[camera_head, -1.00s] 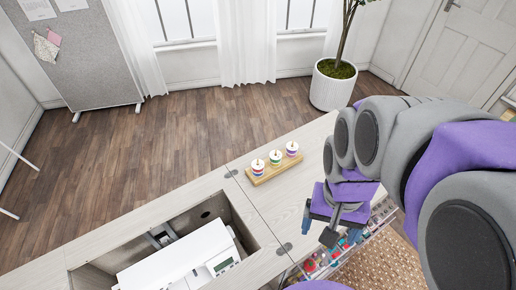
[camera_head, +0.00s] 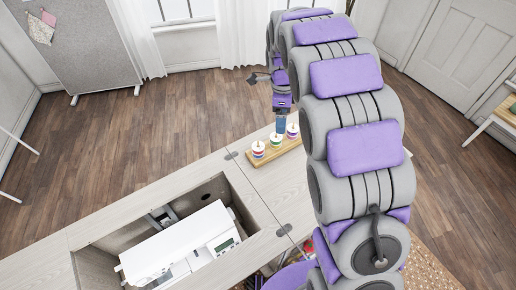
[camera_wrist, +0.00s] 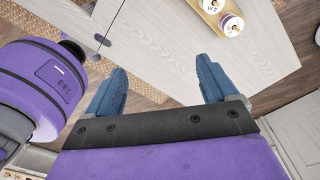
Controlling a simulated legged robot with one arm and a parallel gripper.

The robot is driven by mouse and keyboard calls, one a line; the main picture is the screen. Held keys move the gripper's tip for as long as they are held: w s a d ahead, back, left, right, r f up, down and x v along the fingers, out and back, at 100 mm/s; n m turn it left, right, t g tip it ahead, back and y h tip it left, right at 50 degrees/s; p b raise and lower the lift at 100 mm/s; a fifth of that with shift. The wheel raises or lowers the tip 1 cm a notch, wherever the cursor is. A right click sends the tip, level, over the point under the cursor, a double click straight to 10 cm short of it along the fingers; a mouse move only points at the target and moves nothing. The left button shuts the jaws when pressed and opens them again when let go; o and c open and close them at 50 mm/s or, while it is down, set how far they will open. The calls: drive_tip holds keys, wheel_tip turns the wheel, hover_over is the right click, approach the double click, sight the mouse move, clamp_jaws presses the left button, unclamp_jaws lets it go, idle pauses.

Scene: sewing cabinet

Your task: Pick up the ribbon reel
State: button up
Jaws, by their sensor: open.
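Several small striped ribbon reels stand upright in a row on a wooden holder (camera_head: 264,162) on the cabinet top. In the head view they are the left reel (camera_head: 258,149), the middle reel (camera_head: 276,140) and the right reel (camera_head: 292,131). My gripper (camera_head: 281,123) shows there just above the middle and right reels in the picture; its height over them is unclear. In the wrist view my gripper (camera_wrist: 162,77) is open and empty, its blue fingers wide apart. A reel (camera_wrist: 231,25) and part of another (camera_wrist: 212,4) show at the top right edge, beyond the fingertips.
A white sewing machine (camera_head: 180,243) sits in the cabinet's open well (camera_head: 248,212), left of the holder. The pale wooden top (camera_head: 280,192) around the holder is clear. A grey pinboard (camera_head: 85,45) stands at the back left. My arm hides much of the right side.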

drive_tip(key=w+a+f+m, duration=0.6)
drive_tip(key=w+a+f, duration=0.1)
drive_tip(key=w+f, duration=0.2)
drive_tip(key=b, duration=0.2)
approach(258, 145)
wheel_tip(258, 145, down, 5)
wheel_tip(258, 145, down, 6)
drive_tip(key=shift+d+r+b, duration=0.15)
drive_tip(key=shift+b, duration=0.75)
drive_tip(key=shift+c, duration=0.4)
drive_tip(key=shift+w, duration=0.1)
drive_tip(key=c, duration=1.1)
drive_tip(key=shift+o, duration=0.2)
drive_tip(key=shift+r, duration=0.15)
wheel_tip(258, 145, up, 10)
drive_tip(key=shift+f+p, duration=0.1)
drive_tip(key=shift+p, duration=0.9)
